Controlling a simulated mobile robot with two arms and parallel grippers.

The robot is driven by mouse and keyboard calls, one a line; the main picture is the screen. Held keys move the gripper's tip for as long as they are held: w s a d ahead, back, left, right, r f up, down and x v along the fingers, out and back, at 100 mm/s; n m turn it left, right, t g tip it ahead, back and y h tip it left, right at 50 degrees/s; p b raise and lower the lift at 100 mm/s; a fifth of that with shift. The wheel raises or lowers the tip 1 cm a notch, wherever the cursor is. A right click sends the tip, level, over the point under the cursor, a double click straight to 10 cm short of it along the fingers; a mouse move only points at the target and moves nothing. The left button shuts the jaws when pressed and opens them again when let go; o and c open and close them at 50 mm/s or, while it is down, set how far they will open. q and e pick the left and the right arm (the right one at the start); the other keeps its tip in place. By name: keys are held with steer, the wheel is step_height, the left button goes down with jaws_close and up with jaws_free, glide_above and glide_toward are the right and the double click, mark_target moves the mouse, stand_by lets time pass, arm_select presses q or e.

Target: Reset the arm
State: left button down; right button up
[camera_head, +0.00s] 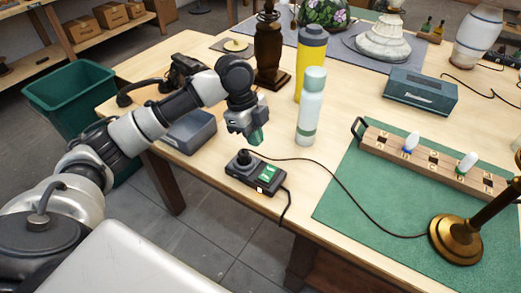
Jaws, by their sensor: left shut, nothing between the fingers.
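My left arm reaches in from the left over the table (345,215). My left gripper (256,137) points down and is shut and empty, with greenish fingertips. It hangs above and a little behind a small black box with a green display (267,174). A black plug (244,160) sits on the left part of that box, and a dark cord runs from it to the brass lamp base (457,238) at right. My right gripper is not in view.
A yellow bottle (310,62) and a pale bottle (311,108) stand close to the right of my left gripper. A wooden rack (435,160) with bulbs lies on a green mat (350,190). A green tub (70,95) stands on the floor.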

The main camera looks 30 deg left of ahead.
arm_select(q)
steer(key=shift+s+v, duration=0.2)
steer(key=shift+v, duration=0.8)
